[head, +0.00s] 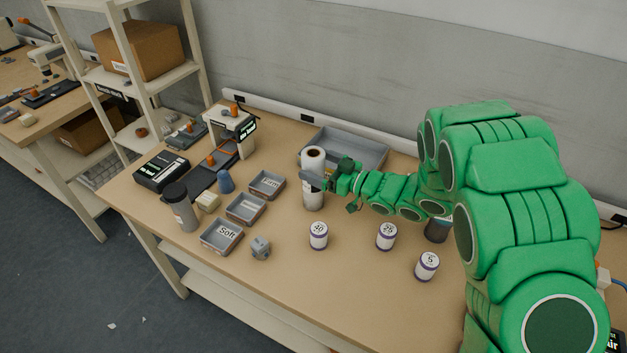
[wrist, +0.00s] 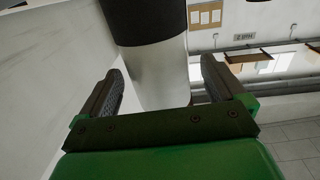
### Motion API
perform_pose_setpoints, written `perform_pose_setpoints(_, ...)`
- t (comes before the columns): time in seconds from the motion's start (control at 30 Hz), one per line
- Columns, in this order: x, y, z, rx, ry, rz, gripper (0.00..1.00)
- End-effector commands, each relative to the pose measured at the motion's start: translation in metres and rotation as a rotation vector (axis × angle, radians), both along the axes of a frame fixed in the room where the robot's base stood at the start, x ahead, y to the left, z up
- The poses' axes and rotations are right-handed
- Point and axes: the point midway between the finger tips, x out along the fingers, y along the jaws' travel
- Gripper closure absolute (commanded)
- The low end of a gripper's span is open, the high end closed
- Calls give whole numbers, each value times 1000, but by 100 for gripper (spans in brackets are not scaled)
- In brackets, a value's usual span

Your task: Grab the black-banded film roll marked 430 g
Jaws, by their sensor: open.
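A tall white roll (head: 313,199) with a brown core hole stands upright on the table in the middle of the head view. In the wrist view the roll (wrist: 161,72) shows a wide black band and a pale section. No 430 g marking is readable on it. My gripper (head: 322,182) is at the roll's upper half, and a finger crosses its front. In the wrist view my gripper's two fingers (wrist: 161,84) are apart, one on each side of the roll. A gap shows on the left; contact on the right is hard to tell.
Small purple-banded rolls marked 30 (head: 318,236), 25 (head: 386,236) and 5 (head: 427,266) stand in front. A dark item (head: 437,231) is partly behind my arm. A grey tray (head: 365,150) lies behind, and small bins (head: 221,236) and a grey bottle (head: 181,208) stand left.

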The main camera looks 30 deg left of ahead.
Motion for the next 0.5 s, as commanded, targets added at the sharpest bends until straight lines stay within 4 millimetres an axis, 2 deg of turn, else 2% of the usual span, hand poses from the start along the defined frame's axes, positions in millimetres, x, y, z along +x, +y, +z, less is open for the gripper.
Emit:
perform_pose_setpoints(0.23, 2, 28, -2, -1, 0, 2, 3)
perform_pose_setpoints(0.5, 2, 36, -3, -2, 0, 0, 3)
